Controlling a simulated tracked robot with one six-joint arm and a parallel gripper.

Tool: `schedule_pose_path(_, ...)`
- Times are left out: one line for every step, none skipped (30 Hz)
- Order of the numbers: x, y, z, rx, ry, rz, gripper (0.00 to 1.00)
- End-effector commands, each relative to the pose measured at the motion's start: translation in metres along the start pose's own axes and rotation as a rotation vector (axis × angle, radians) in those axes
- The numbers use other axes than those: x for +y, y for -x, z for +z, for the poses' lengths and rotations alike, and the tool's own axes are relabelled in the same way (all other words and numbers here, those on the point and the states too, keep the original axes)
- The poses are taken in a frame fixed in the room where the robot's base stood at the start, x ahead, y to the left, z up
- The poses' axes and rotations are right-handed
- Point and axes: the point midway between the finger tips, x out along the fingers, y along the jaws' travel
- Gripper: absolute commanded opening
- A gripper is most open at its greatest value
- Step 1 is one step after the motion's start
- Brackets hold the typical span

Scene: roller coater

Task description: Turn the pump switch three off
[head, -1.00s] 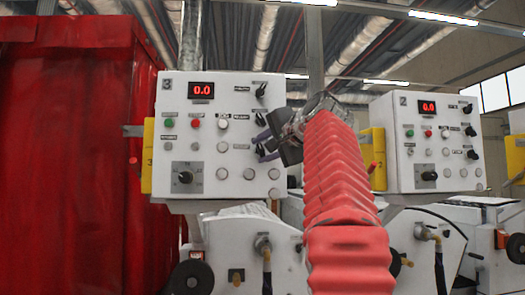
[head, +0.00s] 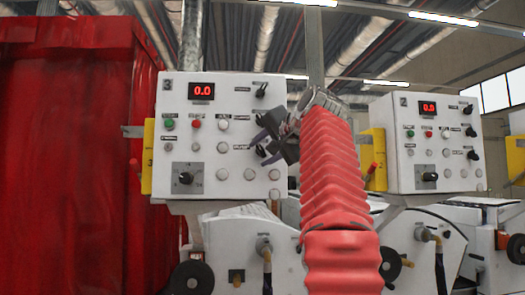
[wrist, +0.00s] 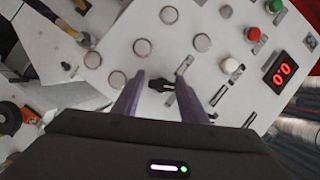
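The white control panel marked 3 (head: 225,187) stands left of centre in the head view, with black rotary switches along its right side. The top switch (head: 261,90) is in plain view; the lower ones are partly covered by my gripper (head: 262,138). In the wrist view, a black switch knob (wrist: 162,85) lies between the two open fingertips (wrist: 160,76). I cannot tell whether the fingers touch it. The label beside it is too small to read, so I cannot confirm it is the pump switch.
Panel 3 also has a red display (head: 201,91), a green button (head: 170,124), a red button (head: 196,124) and a large black dial (head: 185,177). A similar panel 2 (head: 420,180) stands to the right. A red curtain (head: 70,170) fills the left.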

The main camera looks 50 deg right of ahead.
Motion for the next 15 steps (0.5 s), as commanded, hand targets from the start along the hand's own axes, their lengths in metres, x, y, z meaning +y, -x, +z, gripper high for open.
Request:
schedule_pose_path(0.0015,-0.0012,-0.0002,-0.001,-0.001,0.002,0.41)
schedule_pose_path(0.0011,-0.0008,-0.0003,0.0,-0.001,0.002,0.43)
schedule_pose_path(0.0006,-0.0004,-0.0005,0.001,-0.001,0.001,0.45)
schedule_pose_path(0.0002,-0.0001,-0.0005,0.001,-0.001,0.0,0.48)
schedule_pose_path(-0.0001,0.0002,-0.0006,0.002,0.0,-0.001,0.5)
schedule_pose_path(-0.0004,0.0005,-0.0007,0.003,0.0,-0.001,0.52)
schedule_pose_path(-0.0006,0.0007,-0.0008,0.003,0.0,-0.002,0.52)
schedule_pose_path(-0.0009,0.0009,-0.0008,0.003,0.0,-0.002,0.52)
schedule_pose_path(-0.0011,0.0011,-0.0009,0.004,0.0,-0.003,0.52)
schedule_pose_path(-0.0013,0.0012,-0.001,0.004,0.0,-0.003,0.52)
schedule_pose_path(-0.0015,0.0014,-0.001,0.004,0.0,-0.003,0.52)
schedule_pose_path(-0.0017,0.0016,-0.0011,0.005,0.0,-0.004,0.52)
schedule_pose_path(-0.0018,0.0019,-0.0011,0.005,0.0,-0.004,0.52)
schedule_pose_path(-0.0019,0.0023,-0.0012,0.005,0.0,-0.004,0.52)
schedule_pose_path(-0.002,0.0033,-0.0013,0.006,0.001,-0.004,0.52)
